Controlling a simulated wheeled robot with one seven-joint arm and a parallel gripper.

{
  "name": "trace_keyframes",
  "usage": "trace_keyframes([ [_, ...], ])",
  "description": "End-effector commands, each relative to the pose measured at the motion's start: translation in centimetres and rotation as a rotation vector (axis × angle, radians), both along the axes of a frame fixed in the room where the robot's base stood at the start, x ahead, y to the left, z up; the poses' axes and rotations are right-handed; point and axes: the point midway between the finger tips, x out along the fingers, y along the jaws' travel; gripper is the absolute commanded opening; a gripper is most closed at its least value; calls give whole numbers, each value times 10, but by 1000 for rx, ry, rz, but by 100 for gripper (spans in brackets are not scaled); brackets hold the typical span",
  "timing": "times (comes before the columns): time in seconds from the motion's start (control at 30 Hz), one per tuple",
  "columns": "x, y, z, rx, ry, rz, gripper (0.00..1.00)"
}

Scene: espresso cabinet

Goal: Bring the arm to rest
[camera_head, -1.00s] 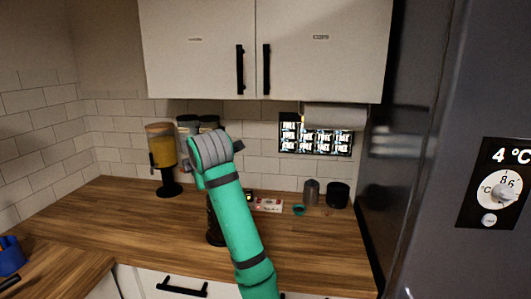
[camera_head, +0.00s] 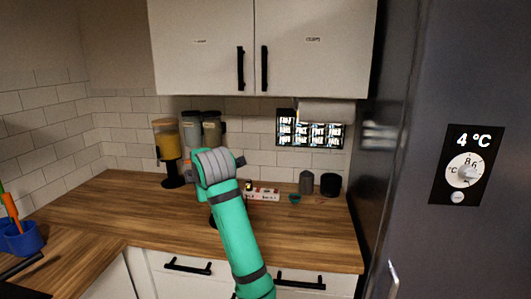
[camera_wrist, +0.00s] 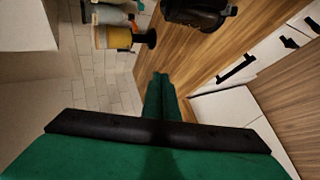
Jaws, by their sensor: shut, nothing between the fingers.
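My green arm (camera_head: 238,235) rises from the bottom of the head view and bends at a grey joint (camera_head: 216,165) above the wooden counter. The arm hides my gripper in that view. In the wrist view my gripper (camera_wrist: 160,76) shows its green fingers closed together and empty. They appear clear of every object, with the counter and tiled wall beyond them.
A yellow-filled dispenser (camera_head: 167,142) and grey canisters (camera_head: 212,130) stand at the back. A white box (camera_head: 264,195), a grey canister (camera_head: 306,182) and a black canister (camera_head: 330,184) are right of my arm. The fridge (camera_head: 435,100) bounds the right; cabinets (camera_head: 315,40) hang above.

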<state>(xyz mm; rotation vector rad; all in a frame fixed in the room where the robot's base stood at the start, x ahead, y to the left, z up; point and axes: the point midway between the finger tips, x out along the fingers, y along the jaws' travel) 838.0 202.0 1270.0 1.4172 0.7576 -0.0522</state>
Motion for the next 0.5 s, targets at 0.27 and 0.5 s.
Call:
trace_keyframes([
  [0.27,1,6,-52,106,28,-32,0],
  [0.5,-5,-1,-129,269,69,-107,0],
])
